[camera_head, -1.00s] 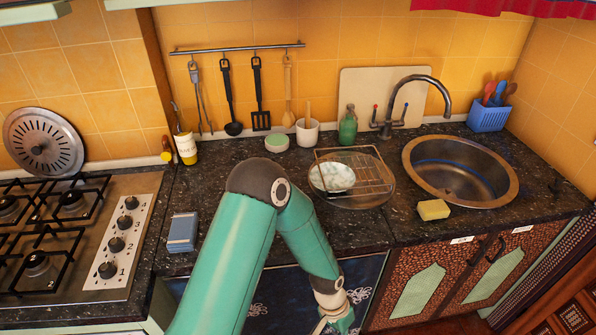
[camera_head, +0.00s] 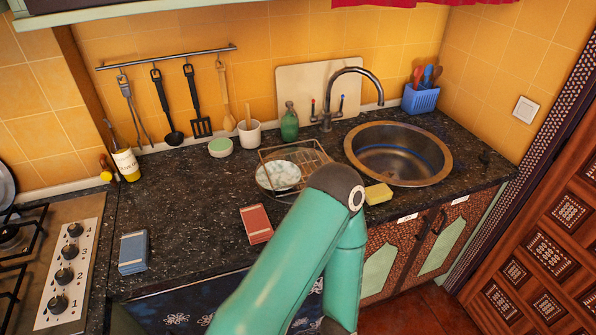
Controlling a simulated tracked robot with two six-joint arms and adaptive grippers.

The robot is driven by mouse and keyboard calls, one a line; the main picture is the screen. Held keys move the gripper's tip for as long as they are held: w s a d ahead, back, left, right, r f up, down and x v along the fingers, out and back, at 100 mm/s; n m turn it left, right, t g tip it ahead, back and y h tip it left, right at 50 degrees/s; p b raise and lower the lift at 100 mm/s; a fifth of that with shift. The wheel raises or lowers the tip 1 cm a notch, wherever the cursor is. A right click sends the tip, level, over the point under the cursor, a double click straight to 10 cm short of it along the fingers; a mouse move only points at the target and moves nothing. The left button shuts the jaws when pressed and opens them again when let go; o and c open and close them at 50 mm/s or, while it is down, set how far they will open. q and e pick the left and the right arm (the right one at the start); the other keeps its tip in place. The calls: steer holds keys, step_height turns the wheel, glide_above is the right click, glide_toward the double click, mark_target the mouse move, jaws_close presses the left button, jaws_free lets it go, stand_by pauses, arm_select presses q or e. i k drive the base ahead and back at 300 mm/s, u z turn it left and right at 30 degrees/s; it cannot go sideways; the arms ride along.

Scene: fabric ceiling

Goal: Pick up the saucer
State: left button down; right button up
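The saucer (camera_head: 278,176), a pale round dish with a green-white marbled pattern, rests tilted in the wire dish rack (camera_head: 318,158) on the dark counter, left of the sink. One of my green arms rises from the bottom of the picture. Its elbow is just in front of the rack's right part and its forearm drops out of the bottom edge. Neither of my grippers is in view, and nothing holds the saucer.
A red box (camera_head: 256,224) and a blue box (camera_head: 133,252) lie on the counter's front part. A yellow sponge (camera_head: 378,193) sits by the sink (camera_head: 399,154). A green bottle (camera_head: 289,123) and white cup (camera_head: 249,134) stand behind the rack.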

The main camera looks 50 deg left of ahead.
mark_target(281, 173)
steer(key=z, duration=0.25)
steer(key=k, duration=2.05)
steer(key=u, duration=0.6)
steer(key=i, duration=1)
steer(key=u, duration=0.05)
